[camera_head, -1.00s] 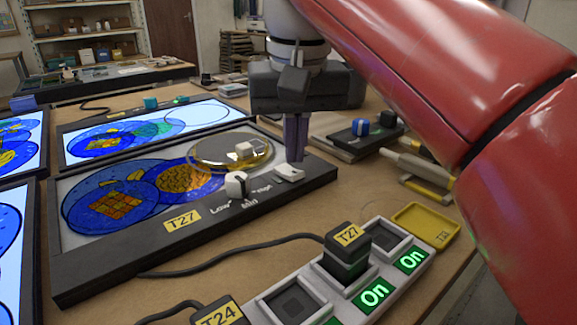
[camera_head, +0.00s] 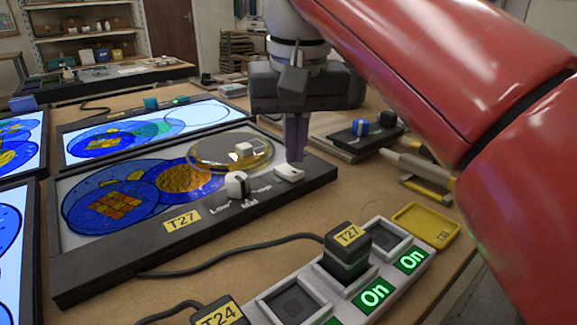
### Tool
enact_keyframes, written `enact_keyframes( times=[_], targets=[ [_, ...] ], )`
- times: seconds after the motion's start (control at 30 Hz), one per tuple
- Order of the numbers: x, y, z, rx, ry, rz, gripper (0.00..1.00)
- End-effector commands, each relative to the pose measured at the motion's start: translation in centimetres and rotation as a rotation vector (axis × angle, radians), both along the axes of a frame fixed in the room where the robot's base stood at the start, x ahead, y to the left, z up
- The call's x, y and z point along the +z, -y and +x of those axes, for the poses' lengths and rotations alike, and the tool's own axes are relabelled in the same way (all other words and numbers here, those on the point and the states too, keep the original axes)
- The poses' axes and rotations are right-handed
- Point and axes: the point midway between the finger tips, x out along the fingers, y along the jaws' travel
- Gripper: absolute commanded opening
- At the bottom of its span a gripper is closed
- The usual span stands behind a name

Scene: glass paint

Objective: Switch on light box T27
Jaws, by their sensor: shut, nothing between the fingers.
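Light box T27 (camera_head: 118,247) lies on the table with its panel unlit and grey, a yellow T27 label on its front frame. Blue and amber painted glass discs rest on it. On its front frame are a white dial knob (camera_head: 237,185) and a white rocker switch (camera_head: 289,173) to its right. My gripper (camera_head: 296,158) is shut and empty, pointing down, with its fingertips just above or at the switch; I cannot tell whether they touch it. The T27 plug (camera_head: 347,246) sits in the power strip (camera_head: 331,286), next to a green On sign.
Another light box (camera_head: 205,112) behind T27 is lit, as are those at the left edge. A T24 plug (camera_head: 221,312) sits at the strip's near end. A yellow tray (camera_head: 426,222) lies right of the strip. Tools (camera_head: 415,167) lie on the right.

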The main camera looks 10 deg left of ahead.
Motion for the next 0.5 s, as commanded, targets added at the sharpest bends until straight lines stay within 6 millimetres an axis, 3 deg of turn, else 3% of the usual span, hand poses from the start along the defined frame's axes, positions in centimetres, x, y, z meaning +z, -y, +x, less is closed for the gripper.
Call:
enact_keyframes(
  times=[0.5],
  targets=[
    [-0.48, 0.00, 0.00, 0.000, 0.000, 0.000, 0.00]
  ],
)
